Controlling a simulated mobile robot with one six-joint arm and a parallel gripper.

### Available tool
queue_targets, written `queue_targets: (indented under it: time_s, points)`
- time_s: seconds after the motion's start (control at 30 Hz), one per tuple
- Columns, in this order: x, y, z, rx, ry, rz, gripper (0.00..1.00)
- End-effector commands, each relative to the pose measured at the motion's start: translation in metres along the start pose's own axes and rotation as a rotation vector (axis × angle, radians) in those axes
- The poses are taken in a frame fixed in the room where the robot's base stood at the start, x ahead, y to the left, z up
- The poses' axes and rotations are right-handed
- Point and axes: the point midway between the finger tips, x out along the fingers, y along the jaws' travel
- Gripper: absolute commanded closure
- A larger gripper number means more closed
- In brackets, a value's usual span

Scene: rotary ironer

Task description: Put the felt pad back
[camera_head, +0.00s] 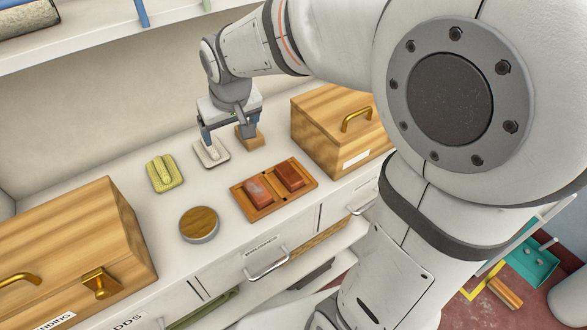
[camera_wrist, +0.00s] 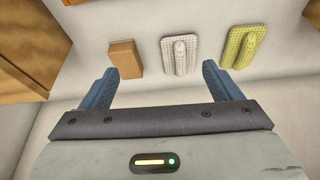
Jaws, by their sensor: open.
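A pale grey-white pad with a raised grip (camera_head: 219,156) lies on the white worktop, and it also shows in the wrist view (camera_wrist: 180,55). A yellow-green pad of like shape (camera_head: 164,174) lies to its left; the wrist view shows it too (camera_wrist: 243,47). I cannot tell for sure which one is the felt pad. My gripper (camera_head: 223,138) is open and empty above the worktop, by the white pad and a small wooden block (camera_head: 252,143). In the wrist view the white pad lies beyond the gap between my fingers (camera_wrist: 160,76), apart from them.
A wooden tray (camera_head: 259,213) holds two reddish blocks. A round wood-topped disc (camera_head: 199,224) stands in front. Wooden boxes with brass handles stand left (camera_head: 75,245) and right (camera_head: 315,125). A labelled drawer (camera_head: 240,260) is below the worktop. A shelf (camera_head: 110,28) runs above the back.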

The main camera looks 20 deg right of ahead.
Motion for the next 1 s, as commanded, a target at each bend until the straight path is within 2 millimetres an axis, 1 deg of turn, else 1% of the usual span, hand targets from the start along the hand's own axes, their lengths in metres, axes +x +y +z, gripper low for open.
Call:
queue_targets:
  time_s: [0.03,0.07,0.1,0.17,0.2,0.3,0.43,0.5,0.6,0.83,1.0]
  points:
    - [-0.011,0.015,0.021,0.031,-0.011,0.012,0.15]
    - [-0.016,0.023,0.035,0.047,-0.022,0.018,0.15]
    - [-0.022,0.032,0.053,0.069,-0.036,0.025,0.15]
    - [-0.030,0.043,0.081,0.101,-0.057,0.036,0.15]
    - [-0.034,0.049,0.098,0.120,-0.071,0.041,0.15]
    - [-0.041,0.059,0.137,0.162,-0.100,0.053,0.15]
    - [-0.045,0.067,0.170,0.198,-0.128,0.061,0.15]
    - [-0.046,0.068,0.179,0.207,-0.136,0.062,0.15]
    - [-0.046,0.069,0.184,0.212,-0.141,0.063,0.15]
    - [-0.047,0.069,0.183,0.211,-0.141,0.063,0.15]
    - [-0.062,0.068,0.178,0.209,-0.135,0.064,0.15]
